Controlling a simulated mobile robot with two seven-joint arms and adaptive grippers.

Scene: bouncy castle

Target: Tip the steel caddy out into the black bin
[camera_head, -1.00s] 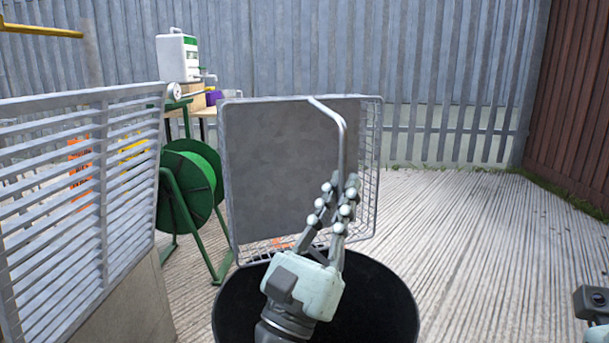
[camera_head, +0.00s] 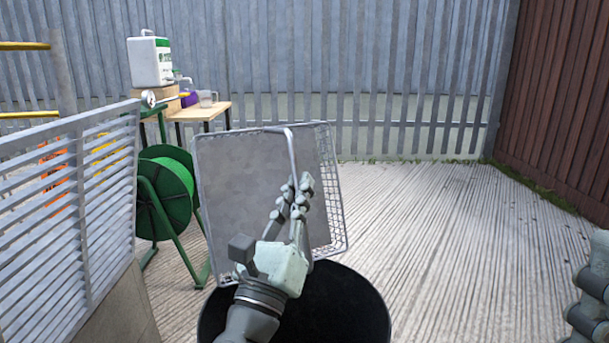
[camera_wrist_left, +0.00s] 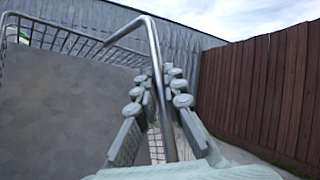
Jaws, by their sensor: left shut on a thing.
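The steel caddy (camera_head: 235,190) is a wire basket with a flat grey panel and a bent rod handle. It is held tilted on its side above the black bin (camera_head: 345,305). My left gripper (camera_head: 299,190) is shut on the caddy's handle; the wrist view shows the handle rod between the fingers (camera_wrist_left: 158,95) and the grey panel (camera_wrist_left: 65,105) beside them. The bin stands on the ground under the caddy, partly hidden by my left arm and cut by the lower edge. My right gripper is not clearly visible; only part of my right arm shows at the right edge.
A white louvred panel (camera_head: 65,220) stands at the left. Behind it are a green hose reel (camera_head: 168,190) and a wooden table (camera_head: 205,112) with a white container (camera_head: 150,62) and a clear jug (camera_head: 207,99). Ribbed ground (camera_head: 450,250) at the right is clear.

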